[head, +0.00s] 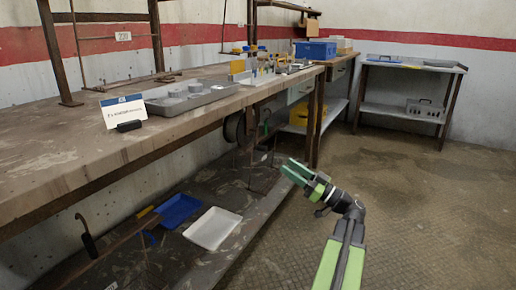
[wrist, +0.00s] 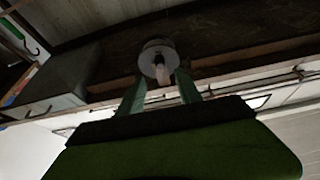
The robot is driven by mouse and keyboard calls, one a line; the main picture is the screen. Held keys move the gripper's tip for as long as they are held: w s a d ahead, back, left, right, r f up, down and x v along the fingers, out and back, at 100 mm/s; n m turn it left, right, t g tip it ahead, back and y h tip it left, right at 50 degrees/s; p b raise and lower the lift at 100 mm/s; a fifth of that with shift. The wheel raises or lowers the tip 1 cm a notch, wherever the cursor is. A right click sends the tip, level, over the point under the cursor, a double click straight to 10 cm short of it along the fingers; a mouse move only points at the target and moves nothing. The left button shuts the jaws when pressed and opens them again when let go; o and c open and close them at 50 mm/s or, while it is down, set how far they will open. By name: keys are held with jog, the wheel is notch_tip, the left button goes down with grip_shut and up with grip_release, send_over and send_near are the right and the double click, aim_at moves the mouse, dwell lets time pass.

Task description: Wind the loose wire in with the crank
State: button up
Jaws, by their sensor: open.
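My gripper (head: 297,172) is open and empty in the head view, out in front of the bench and to the right of its lower shelf. In the wrist view its two green fingers (wrist: 160,92) stand apart. Between and beyond them shows a round grey disc (wrist: 152,52) with a pale pinkish knob (wrist: 164,75), which looks like the crank; I cannot tell the distance exactly. In the head view a dark round reel (head: 234,128) hangs below the bench top. Thin dark lines hang near it; I cannot tell which is the loose wire.
The long bench (head: 60,160) carries a grey tray (head: 190,97) and a white card (head: 123,112). Its lower shelf holds a white tray (head: 213,229) and a blue tray (head: 180,210). A hook (head: 86,235) hangs at front left. The floor (head: 430,200) at right is clear.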

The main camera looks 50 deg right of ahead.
aim_at(262, 149)
jog(key=p+x, duration=0.3)
jog(key=x, duration=0.8)
jog(key=shift+w+r+p, duration=0.1)
jog(key=shift+w+p, duration=0.05)
jog(key=shift+p, duration=0.25)
jog(key=shift+w+a+r, duration=0.1)
jog(key=shift+w+a, duration=0.05)
jog(key=shift+w, duration=0.25)
jog(key=shift+c, duration=0.2)
grip_shut()
